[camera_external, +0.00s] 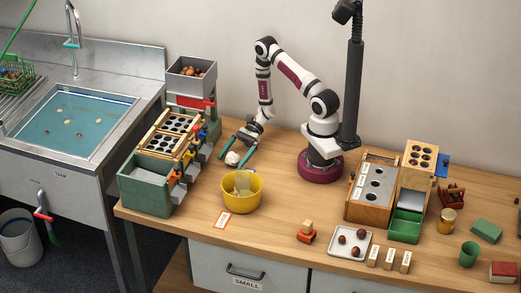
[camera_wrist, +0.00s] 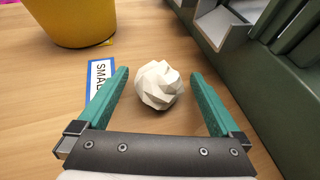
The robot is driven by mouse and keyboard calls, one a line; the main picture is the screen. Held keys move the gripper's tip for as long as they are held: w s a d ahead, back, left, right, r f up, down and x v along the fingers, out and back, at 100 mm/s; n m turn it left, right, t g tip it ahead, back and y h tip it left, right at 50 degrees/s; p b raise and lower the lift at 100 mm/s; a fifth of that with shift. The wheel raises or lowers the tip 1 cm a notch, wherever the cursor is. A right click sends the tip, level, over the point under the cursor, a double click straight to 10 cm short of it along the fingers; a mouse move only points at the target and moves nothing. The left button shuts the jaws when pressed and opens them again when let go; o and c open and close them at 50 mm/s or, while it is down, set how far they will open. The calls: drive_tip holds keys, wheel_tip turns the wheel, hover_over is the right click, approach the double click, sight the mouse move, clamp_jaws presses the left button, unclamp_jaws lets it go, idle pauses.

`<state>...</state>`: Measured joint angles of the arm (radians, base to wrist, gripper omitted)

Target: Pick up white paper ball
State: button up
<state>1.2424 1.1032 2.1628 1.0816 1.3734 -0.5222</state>
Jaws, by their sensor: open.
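The white paper ball (camera_external: 232,158) lies on the wooden table, left of my arm's base. In the wrist view the crumpled ball (camera_wrist: 158,85) sits between the tips of my two green fingers, with a gap on each side. My gripper (camera_external: 238,154) is open and low over the table, its fingers on either side of the ball. It also shows in the wrist view (camera_wrist: 160,80). The fingers do not visibly touch the ball.
A yellow bucket (camera_external: 241,203) stands close in front of the ball. A green bin (camera_external: 146,190) and sorting rack stand to the left; a dark green wall (camera_wrist: 262,85) runs close beside my right finger. A blue-edged label (camera_wrist: 98,78) lies near the left finger.

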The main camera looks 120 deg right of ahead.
drive_tip(key=shift+w+f, duration=0.1)
drive_tip(key=shift+w, duration=0.1)
drive_tip(key=shift+c, duration=0.3)
drive_tip(key=c, duration=1.3)
drive_tip(key=shift+o, duration=0.2)
